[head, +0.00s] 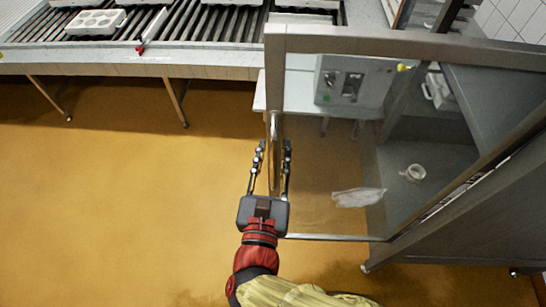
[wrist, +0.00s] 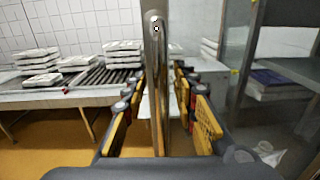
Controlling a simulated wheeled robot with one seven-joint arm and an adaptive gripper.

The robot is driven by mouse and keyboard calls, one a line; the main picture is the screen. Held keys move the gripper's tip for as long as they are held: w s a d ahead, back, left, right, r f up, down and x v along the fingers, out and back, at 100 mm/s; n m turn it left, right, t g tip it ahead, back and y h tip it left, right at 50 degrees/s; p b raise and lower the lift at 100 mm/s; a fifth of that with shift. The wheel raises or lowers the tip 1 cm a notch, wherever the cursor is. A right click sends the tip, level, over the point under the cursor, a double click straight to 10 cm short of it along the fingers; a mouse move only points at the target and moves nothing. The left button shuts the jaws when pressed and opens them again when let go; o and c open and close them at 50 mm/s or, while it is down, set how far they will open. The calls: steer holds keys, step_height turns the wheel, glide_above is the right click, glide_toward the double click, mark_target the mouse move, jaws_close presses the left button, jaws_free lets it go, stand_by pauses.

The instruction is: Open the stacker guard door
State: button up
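The stacker guard door (head: 360,40) is a grey metal frame with a clear panel, on the right in the head view. I cannot tell whether it stands ajar. Its upright metal handle (head: 274,130) is at the door's left edge. In the wrist view the handle (wrist: 156,70) is a shiny vertical bar in the centre. My gripper (head: 272,150) is open, with one finger on each side of the handle. In the wrist view my gripper (wrist: 160,110) shows gaps between its yellow-padded fingers and the bar.
A roller conveyor (head: 185,20) with white moulds (head: 95,22) runs along the back left. A grey control box (head: 352,82) shows behind the door panel. A white cloth-like item (head: 358,197) and a small white ring-shaped item (head: 413,172) lie behind it. The orange floor at left is clear.

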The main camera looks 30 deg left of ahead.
step_height(320, 180, up, 7)
steer(key=shift+r, duration=0.1)
steer(key=shift+s, duration=0.1)
stand_by(0.6)
